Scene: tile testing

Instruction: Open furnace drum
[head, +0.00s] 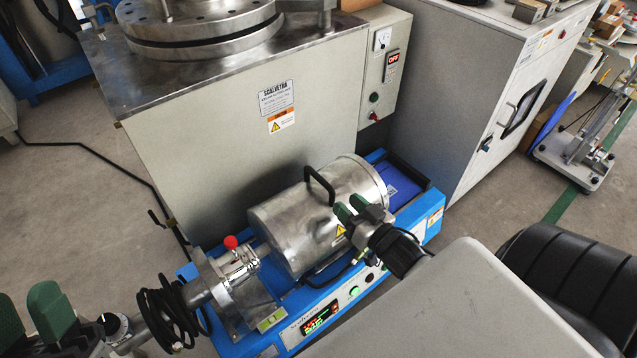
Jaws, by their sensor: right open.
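The furnace drum (300,229) is a silver metal cylinder lying on a blue base in the middle of the head view, and it looks closed. A black handle (320,184) stands up from its top. My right gripper (351,207) has green fingertips and is open, just right of the handle's lower end. It overlaps the drum's front side in the picture; I cannot tell whether it touches the drum or handle. My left gripper (30,314) is at the bottom left corner, open and empty, well away from the drum. Part of the drum's front is hidden behind my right gripper.
The blue base (355,297) carries a control panel with a lit display (320,317). A red-knobbed lever (231,243) stands left of the drum. A large grey machine (230,150) stands close behind, and a grey cabinet (460,95) at right. Open floor lies at left.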

